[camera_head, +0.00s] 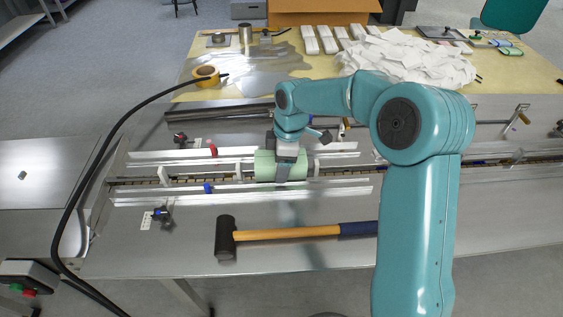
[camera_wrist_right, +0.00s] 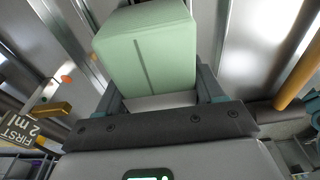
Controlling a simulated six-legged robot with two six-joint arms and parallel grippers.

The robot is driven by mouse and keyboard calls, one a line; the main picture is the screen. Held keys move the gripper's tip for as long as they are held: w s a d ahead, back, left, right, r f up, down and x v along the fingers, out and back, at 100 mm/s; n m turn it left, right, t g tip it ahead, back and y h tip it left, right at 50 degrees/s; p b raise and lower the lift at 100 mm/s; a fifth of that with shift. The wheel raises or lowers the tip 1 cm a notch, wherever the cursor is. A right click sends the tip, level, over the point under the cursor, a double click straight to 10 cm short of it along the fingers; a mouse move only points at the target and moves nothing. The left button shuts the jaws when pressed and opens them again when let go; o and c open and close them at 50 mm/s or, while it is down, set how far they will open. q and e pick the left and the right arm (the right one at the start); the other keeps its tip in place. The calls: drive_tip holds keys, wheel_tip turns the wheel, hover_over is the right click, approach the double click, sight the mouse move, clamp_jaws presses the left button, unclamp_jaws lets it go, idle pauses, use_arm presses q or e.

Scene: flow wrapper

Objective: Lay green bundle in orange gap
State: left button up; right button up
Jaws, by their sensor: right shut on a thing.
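The green bundle (camera_head: 265,166) is a pale green block over the middle of the wrapper's infeed channel (camera_head: 200,174), between two long rails. My right gripper (camera_head: 285,168) comes down from above and is shut on it. In the right wrist view the green bundle (camera_wrist_right: 147,48) sits between the two fingers (camera_wrist_right: 160,97), with a dark seam along its face. I cannot tell whether its underside touches the channel. White upright lugs (camera_head: 237,170) stand along the channel on both sides of the bundle. No orange-marked gap can be made out clearly. My left gripper does not show.
A mallet (camera_head: 285,234) lies on the steel top in front of the channel. A black cable (camera_head: 100,150) arcs across the left. Behind are a tape roll (camera_head: 206,74), a heap of white packets (camera_head: 410,55) and an orange box (camera_head: 320,12).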

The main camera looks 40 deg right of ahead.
drive_tip(key=shift+f, duration=0.2)
drive_tip(key=o, duration=1.1)
drive_tip(key=shift+s, duration=0.1)
wheel_tip(320, 180, up, 16)
drive_tip(key=s+d+p, duration=0.1)
drive_tip(key=d, duration=0.1)
drive_tip(key=shift+r, duration=0.2)
